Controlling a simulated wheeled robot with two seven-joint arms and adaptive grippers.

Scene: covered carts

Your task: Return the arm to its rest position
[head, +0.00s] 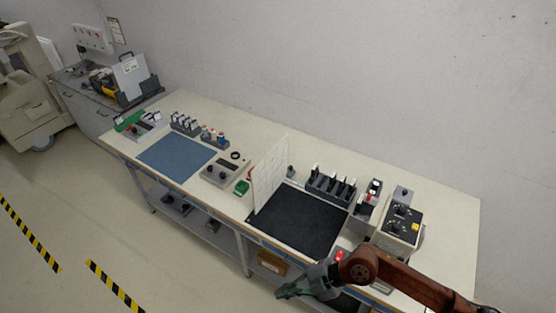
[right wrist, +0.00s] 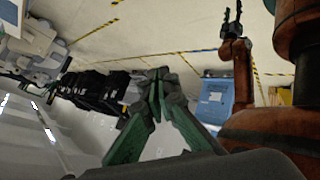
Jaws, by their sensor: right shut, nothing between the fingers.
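My right arm comes in from the lower right in the head view. Its gripper (head: 288,292) is in front of the table's front edge, near the black mat, with no object in it. In the right wrist view the green fingers of this gripper (right wrist: 158,92) come together at their tips with nothing between them. My left arm does not show in the head view. In the right wrist view the left gripper (right wrist: 233,14) is small, at the top, with its fingers apart and empty.
The long table (head: 440,200) holds a blue mat (head: 175,157), a black mat (head: 300,222), an upright white panel (head: 268,175), a holder rack (head: 330,187) and a control box (head: 401,228). A cardboard box (head: 272,263) is below.

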